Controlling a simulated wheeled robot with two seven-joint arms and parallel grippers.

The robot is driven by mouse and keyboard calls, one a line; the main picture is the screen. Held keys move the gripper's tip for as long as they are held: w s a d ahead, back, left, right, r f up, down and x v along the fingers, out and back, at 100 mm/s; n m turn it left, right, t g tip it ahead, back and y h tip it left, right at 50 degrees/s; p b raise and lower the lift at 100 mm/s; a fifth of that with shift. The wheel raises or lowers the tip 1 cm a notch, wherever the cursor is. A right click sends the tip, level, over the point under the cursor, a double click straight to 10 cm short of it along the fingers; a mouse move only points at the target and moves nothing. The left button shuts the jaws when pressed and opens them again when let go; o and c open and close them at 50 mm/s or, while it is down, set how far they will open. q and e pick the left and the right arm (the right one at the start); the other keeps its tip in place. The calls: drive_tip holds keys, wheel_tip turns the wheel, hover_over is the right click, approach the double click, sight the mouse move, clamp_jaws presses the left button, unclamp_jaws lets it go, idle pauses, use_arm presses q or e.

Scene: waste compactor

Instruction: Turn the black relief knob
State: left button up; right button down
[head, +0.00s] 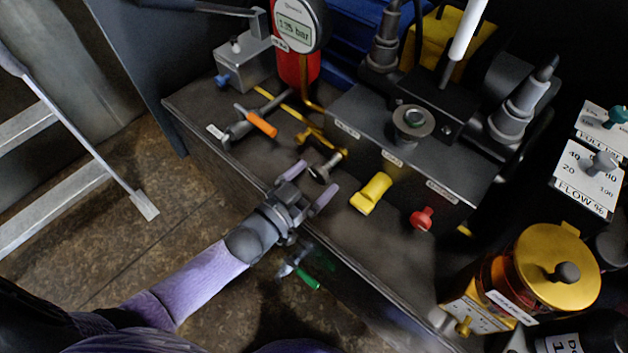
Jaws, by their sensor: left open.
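A small dark knob (327,166) on a brass fitting sticks out at the front of the dark valve block (430,160). It appears to be the black relief knob, but I cannot read its label. My left gripper (311,181) is open and empty, with its two purple fingers pointing toward the knob. The fingertips lie just in front of the knob, one on each side of it in the picture. I cannot tell whether they touch it. My right gripper is not in view.
A yellow handle (371,194) and a red knob (422,218) stand right of the knob. An orange-handled valve (260,122) is to its left, below a red pressure gauge (298,40). A green-handled valve (307,279) hangs below my wrist. A yellow-lidded jar (535,262) is at right.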

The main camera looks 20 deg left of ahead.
use_arm(q)
drive_tip(key=shift+c, duration=0.6)
drive_tip(key=c, duration=1.2)
drive_tip(key=shift+o, duration=0.2)
drive_tip(key=n, duration=0.3)
drive_tip(key=shift+r+p, duration=0.1)
drive_tip(key=shift+p, duration=0.3)
drive_tip(key=n, duration=0.2)
drive_tip(key=shift+n, duration=0.3)
drive_tip(key=n, duration=0.5)
drive_tip(key=shift+d, duration=0.1)
drive_tip(key=shift+n, duration=0.4)
